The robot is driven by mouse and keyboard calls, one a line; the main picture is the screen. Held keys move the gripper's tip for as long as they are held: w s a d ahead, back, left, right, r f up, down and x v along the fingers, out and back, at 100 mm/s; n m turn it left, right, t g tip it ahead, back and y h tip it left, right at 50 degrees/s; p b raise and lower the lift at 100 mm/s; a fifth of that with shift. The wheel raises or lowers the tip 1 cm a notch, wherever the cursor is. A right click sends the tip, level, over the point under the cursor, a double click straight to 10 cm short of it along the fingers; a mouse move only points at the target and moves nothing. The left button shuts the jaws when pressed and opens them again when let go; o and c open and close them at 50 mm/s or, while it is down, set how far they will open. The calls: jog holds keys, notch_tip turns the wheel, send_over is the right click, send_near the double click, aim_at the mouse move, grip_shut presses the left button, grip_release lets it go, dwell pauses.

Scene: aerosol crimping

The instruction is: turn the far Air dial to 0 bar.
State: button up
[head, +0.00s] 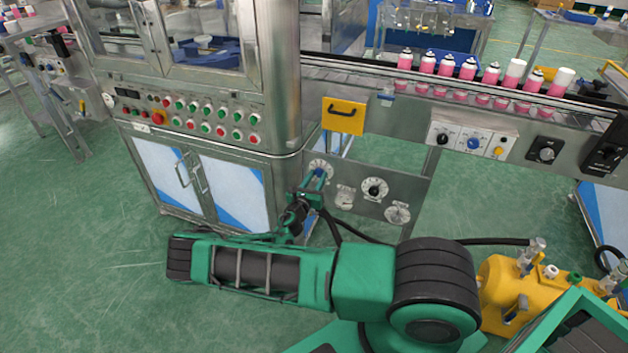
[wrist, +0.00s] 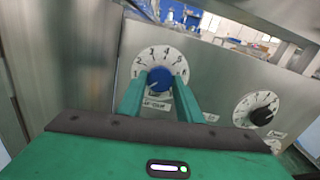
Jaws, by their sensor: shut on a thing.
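A white round dial (head: 321,166) with a blue knob sits at the left end of the low steel panel, beside the cabinet. In the wrist view the dial plate (wrist: 157,56) shows numbers from 1 to 6 around the blue knob (wrist: 160,78). A small label lies under it, partly hidden by my fingers. My gripper (wrist: 160,88) is shut on the blue knob, one green finger on each side. A faint white mark on the knob seems to point down and left, but its exact reading is unclear. In the head view my gripper (head: 314,183) covers part of this dial.
A dial with a black knob (head: 375,190) sits to the right on the same panel, also in the wrist view (wrist: 262,115). Another dial (head: 397,213) is lower right. The steel cabinet (head: 205,180) stands close on the left. A conveyor with pink cans (head: 445,68) runs above.

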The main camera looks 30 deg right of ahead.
jog(key=shift+a+f, duration=0.15)
jog(key=shift+f, duration=0.15)
jog(key=o, duration=1)
jog(key=shift+o, duration=0.2)
jog(key=shift+r, duration=0.15)
jog(key=shift+s, duration=0.1)
jog(key=v, duration=1)
jog(key=shift+a, duration=0.25)
jog(key=shift+s, duration=0.15)
